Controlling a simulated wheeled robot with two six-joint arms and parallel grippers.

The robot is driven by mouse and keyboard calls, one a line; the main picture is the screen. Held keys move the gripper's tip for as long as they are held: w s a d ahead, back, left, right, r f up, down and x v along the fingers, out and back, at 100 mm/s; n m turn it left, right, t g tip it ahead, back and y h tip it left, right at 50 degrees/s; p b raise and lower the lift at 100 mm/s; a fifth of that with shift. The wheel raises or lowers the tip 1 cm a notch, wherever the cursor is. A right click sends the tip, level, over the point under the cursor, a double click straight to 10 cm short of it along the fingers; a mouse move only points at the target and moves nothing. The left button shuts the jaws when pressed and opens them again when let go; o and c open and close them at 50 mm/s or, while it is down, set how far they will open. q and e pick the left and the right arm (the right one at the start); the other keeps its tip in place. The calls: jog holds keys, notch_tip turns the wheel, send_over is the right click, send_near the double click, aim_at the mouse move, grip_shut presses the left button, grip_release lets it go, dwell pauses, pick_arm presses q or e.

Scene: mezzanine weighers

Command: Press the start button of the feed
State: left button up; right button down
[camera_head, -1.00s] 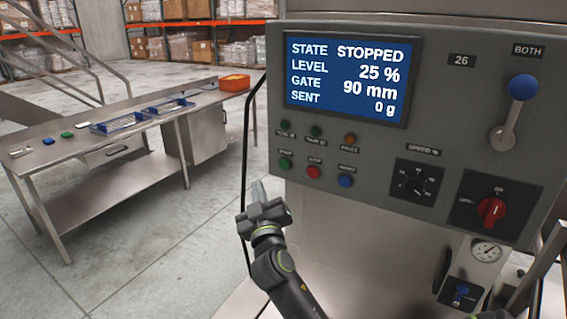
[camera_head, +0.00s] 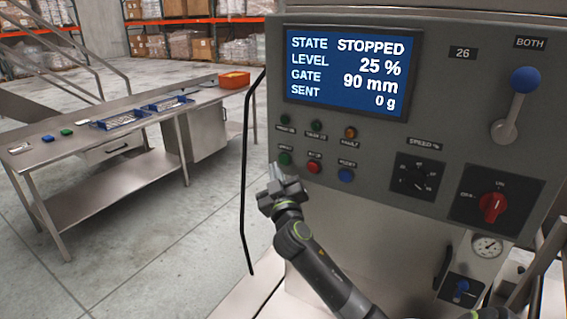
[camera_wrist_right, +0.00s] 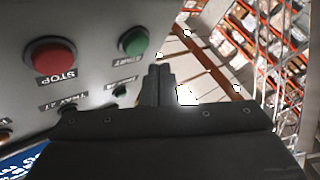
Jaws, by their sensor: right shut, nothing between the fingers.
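The green start button (camera_head: 285,158) is at the left of the lower button row on the grey control panel (camera_head: 420,140). It also shows in the wrist view (camera_wrist_right: 134,42), beside its START label. My right gripper (camera_head: 274,172) is shut and empty, just below and left of the start button in the head view. In the wrist view its closed fingertips (camera_wrist_right: 159,70) stand right of and below the green button; contact cannot be made out. The screen (camera_head: 346,75) reads STOPPED, level 25 %, gate 90 mm, sent 0 g. My left gripper is not in view.
The red stop button (camera_head: 313,167) and blue reset button (camera_head: 345,175) sit right of the start button. Small lamps are above. A speed knob (camera_head: 420,177), red switch (camera_head: 492,207) and blue-knobbed lever (camera_head: 524,81) lie farther right. A black cable (camera_head: 244,170) hangs left.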

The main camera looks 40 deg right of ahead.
jog(key=shift+w+d, duration=0.25)
jog(key=shift+d, duration=0.35)
jog(key=shift+d+b, duration=0.15)
jog(key=shift+b, duration=0.15)
dwell(1.4)
jog(key=shift+w+d, duration=0.15)
jog(key=shift+d, duration=0.1)
jog(key=shift+w+d+r+b, duration=0.1)
jog(key=shift+w+d+b, duration=0.05)
jog(key=shift+d+b, duration=0.2)
dwell(0.8)
jog(key=shift+a, duration=0.15)
jog(key=shift+s+a, duration=0.35)
jog(key=shift+a, duration=0.3)
jog(key=shift+s+a+p, duration=0.1)
jog(key=shift+s+a, duration=0.2)
jog(key=shift+a, duration=0.45)
jog(key=shift+s+a+p, duration=0.1)
jog(key=shift+s+a, duration=0.25)
jog(key=shift+a, duration=0.45)
jog(key=shift+s+a+p, duration=0.1)
jog(key=shift+s+a, duration=0.2)
jog(key=shift+a, duration=0.45)
